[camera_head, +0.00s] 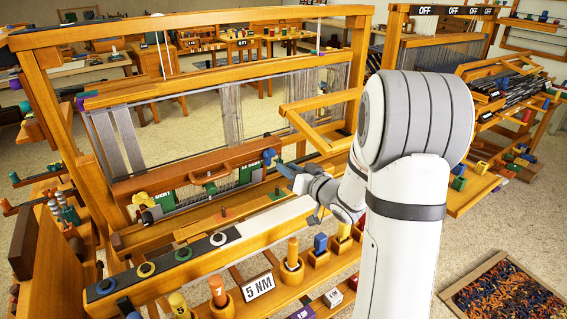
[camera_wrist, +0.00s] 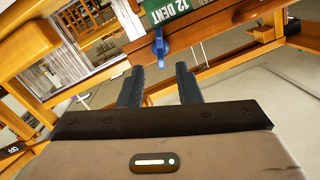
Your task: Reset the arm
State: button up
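My gripper (camera_head: 283,170) is at the front of the wooden floor loom (camera_head: 190,22), near the reed labelled 12 DENT. In the wrist view, my gripper (camera_wrist: 160,88) has its two dark fingers apart with nothing between them. A blue clamp-like piece (camera_wrist: 160,45) lies just beyond the fingertips, at the green 12 DENT label (camera_wrist: 185,12). In the head view, the same blue piece (camera_head: 270,157) is close to the fingertips. I cannot tell whether they touch. My white arm reaches from the right and hides part of the loom.
A front ledge holds colored pegs, including an orange one (camera_head: 292,250), and a 5 NM sign (camera_head: 258,286). A second loom (camera_head: 480,75) with OFF signs stands at the right. A tray of dark and orange bits (camera_head: 505,290) lies on the floor.

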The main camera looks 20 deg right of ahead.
jog(key=s+d+r+m+g+h+p, duration=0.25)
jog(key=s+g+h, duration=0.25)
jog(key=s+h, duration=0.35)
jog(key=s+a+g, duration=0.3)
jog(key=s+g, duration=0.1)
jog(key=s, duration=0.7)
jog(key=s+a+r+n+g+y+p, duration=0.1)
jog(key=s+a+g, duration=0.3)
jog(key=s, duration=0.7)
jog(key=shift+n+y, duration=0.25)
